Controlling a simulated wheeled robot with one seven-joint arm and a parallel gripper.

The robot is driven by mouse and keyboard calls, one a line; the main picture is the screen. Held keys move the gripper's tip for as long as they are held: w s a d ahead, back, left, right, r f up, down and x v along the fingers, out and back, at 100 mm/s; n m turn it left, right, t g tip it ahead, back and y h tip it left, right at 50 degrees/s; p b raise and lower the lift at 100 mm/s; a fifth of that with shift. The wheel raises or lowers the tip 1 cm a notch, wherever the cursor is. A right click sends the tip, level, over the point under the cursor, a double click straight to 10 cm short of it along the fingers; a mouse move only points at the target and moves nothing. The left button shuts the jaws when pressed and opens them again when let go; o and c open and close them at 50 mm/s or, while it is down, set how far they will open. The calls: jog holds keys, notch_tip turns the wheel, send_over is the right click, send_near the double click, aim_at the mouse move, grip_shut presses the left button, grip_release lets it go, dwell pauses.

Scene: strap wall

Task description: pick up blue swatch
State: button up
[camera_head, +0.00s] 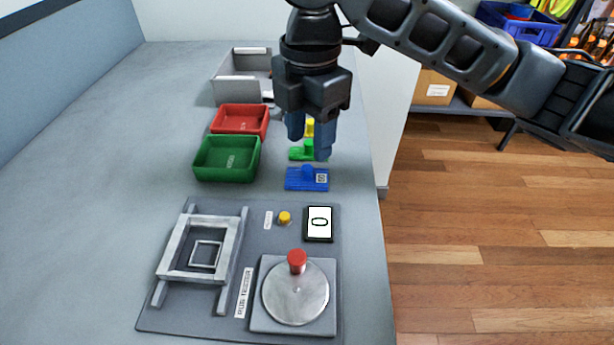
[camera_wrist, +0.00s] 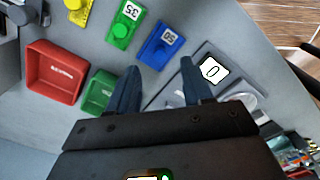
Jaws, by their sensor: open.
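The blue swatch (camera_head: 307,180) lies flat on the grey counter, a small blue plate with a raised grip and a white label. It also shows in the wrist view (camera_wrist: 160,46), just beyond and between my fingertips. My gripper (camera_head: 309,148) is open and empty, pointing down above the counter near the green swatch (camera_head: 299,152) and the blue swatch. In the wrist view its two fingers (camera_wrist: 157,72) are spread apart. A yellow swatch (camera_head: 310,127) lies behind the green one, partly hidden by the fingers.
A green bin (camera_head: 228,174) and a red bin (camera_head: 264,122) stand left of the swatches, with a grey bin (camera_head: 236,92) behind. In front is a dark panel (camera_head: 190,322) with a frame, a yellow button, a display reading 0 and a red-knobbed disc. The counter's left side is clear.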

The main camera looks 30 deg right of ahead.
aim_at(308, 167)
notch_tip(308, 167, down, 6)
jog(key=shift+a+r, duration=0.1)
jog(key=shift+c, duration=0.2)
grip_shut()
dwell(0.4)
